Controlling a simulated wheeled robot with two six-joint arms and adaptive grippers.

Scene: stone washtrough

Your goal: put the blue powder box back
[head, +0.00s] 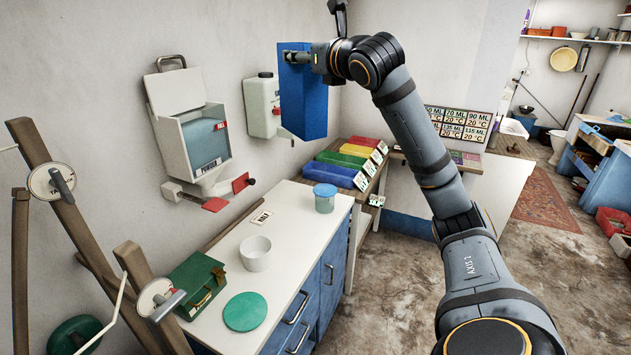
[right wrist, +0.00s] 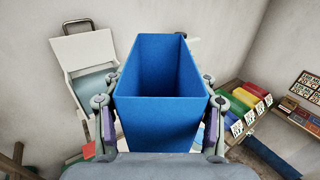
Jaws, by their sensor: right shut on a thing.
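The blue powder box (head: 303,98) is a tall, open-topped blue box held in the air near the wall. My right gripper (head: 298,57) is shut on it near its top. In the right wrist view the box (right wrist: 160,122) stands between the fingers of my right gripper (right wrist: 160,108), one on each side, and its visible inside looks empty. A white wall dispenser (head: 187,140) with a raised lid and pale blue contents is to the left of the box. It shows behind the box in the right wrist view (right wrist: 82,50). My left gripper is not in view.
The counter (head: 290,225) below carries a white cup (head: 256,253), a blue-lidded tub (head: 324,198) and a green case (head: 197,284). Coloured bins (head: 335,170) stand to the right.

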